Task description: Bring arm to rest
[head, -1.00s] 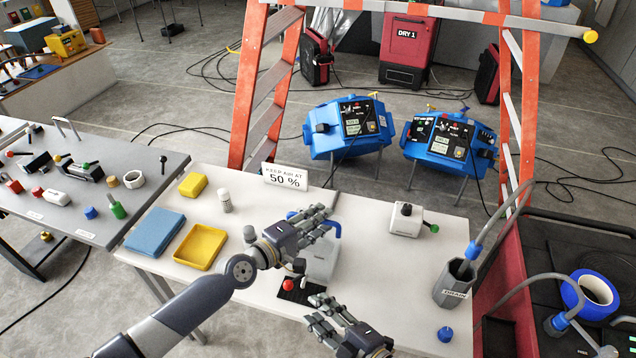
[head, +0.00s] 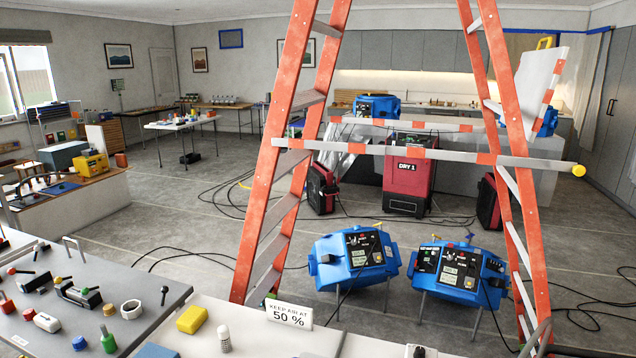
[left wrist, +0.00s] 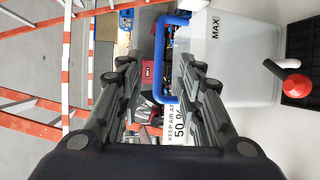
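Neither of my arms shows in the head view. In the left wrist view, my left gripper (left wrist: 148,75) has its dark fingers spread apart with nothing visible held between them. A translucent white container (left wrist: 238,50) marked MAX stands just right of the fingers. Its blue tube-like handle (left wrist: 160,62) shows beyond the gap between them; I cannot tell whether a finger touches it. A red knob (left wrist: 291,86) lies to the right of the container. My right gripper is out of both views.
The "50 %" sign (head: 290,314) stands on the white table (head: 262,341). An orange ladder (head: 292,110) rises behind it, with blue machines (head: 355,262) on the floor. A grey table (head: 150,292) with small parts stands left. Open floor (head: 150,215) lies beyond.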

